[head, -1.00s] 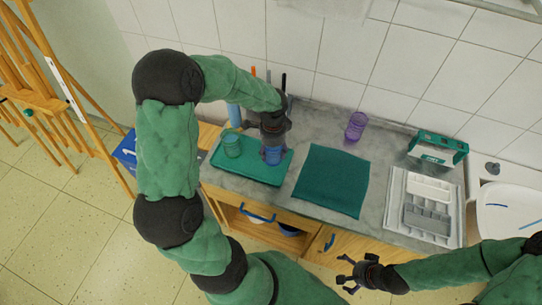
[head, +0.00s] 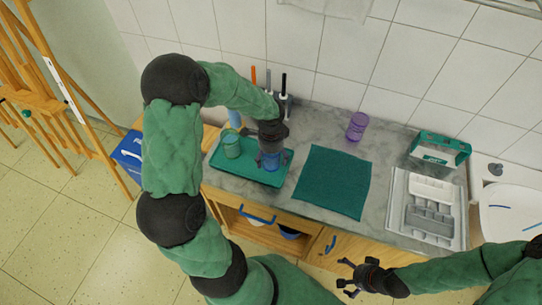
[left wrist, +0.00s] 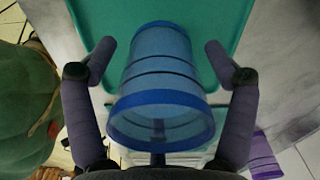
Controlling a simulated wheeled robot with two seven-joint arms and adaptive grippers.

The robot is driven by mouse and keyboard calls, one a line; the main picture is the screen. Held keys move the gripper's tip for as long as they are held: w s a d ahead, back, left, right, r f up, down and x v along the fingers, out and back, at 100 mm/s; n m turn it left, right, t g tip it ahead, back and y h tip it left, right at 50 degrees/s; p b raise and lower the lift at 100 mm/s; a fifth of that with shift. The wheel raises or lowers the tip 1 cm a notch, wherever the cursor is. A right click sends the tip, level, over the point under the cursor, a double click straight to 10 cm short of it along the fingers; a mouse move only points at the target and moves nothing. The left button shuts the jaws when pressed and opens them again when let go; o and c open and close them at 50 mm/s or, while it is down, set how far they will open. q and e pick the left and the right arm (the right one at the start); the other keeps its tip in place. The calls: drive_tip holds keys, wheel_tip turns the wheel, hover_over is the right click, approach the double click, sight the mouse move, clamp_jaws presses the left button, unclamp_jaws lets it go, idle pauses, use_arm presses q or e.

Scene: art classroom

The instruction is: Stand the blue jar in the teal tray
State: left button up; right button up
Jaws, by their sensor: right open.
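The blue jar (head: 270,161) is in the right part of the teal tray (head: 225,170) and looks upright. In the left wrist view the jar (left wrist: 160,85) is seen from its rim end, with the tray (left wrist: 245,20) beyond it. My left gripper (head: 272,155) is directly over the jar, its fingers spread on both sides. The left wrist view shows a gap between each finger and the jar's wall, so the left gripper (left wrist: 160,58) is open around it. My right gripper (head: 352,279) is open and empty in front of the counter.
A green jar (head: 231,145) stands in the tray's left part. A dark teal mat (head: 332,181) lies to the right. A purple jar (head: 357,126), a teal holder (head: 440,150) and a cutlery tray (head: 400,214) are further right. Pens (head: 268,80) stand behind the tray.

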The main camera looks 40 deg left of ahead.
use_arm(q)
drive_tip(key=shift+w+r+p, duration=0.1)
drive_tip(key=shift+r+p, duration=0.2)
drive_tip(key=shift+r, duration=0.3)
wheel_tip(320, 180, up, 11)
drive_tip(key=p, duration=0.3)
idle(1.3)
